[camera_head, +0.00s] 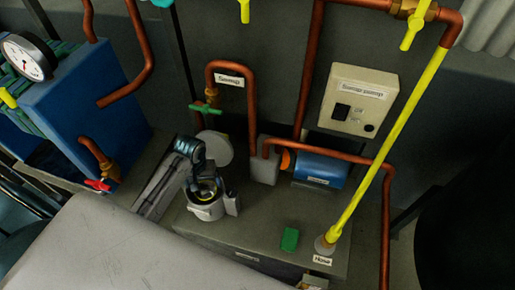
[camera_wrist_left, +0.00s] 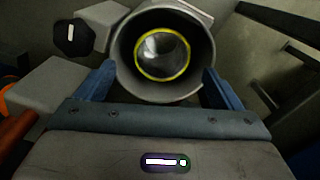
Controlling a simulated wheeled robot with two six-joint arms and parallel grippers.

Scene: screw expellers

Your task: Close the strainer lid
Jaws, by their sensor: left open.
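The strainer (camera_head: 206,211) is a grey round pot on top of the bench. Its mouth is uncovered, and a yellow ring shows inside. The strainer also shows in the left wrist view (camera_wrist_left: 124,65), between and beyond the fingers. The lid (camera_head: 216,147) looks like a pale grey disc standing raised behind the pot, partly hidden by my gripper. I cannot make out the lid in the left wrist view. My left gripper (camera_head: 195,164) is open and empty, above the pot's mouth and beside the lid. Its blue fingers also show in the left wrist view (camera_wrist_left: 158,75). My right gripper is not in view.
A bracket with a dark knob (camera_wrist_left: 71,38) stands beside the pot. Copper pipe with a green valve handle (camera_head: 206,109) rises behind the lid. A blue pump (camera_head: 318,171), green block (camera_head: 290,239) and yellow hose (camera_head: 385,155) are to the right.

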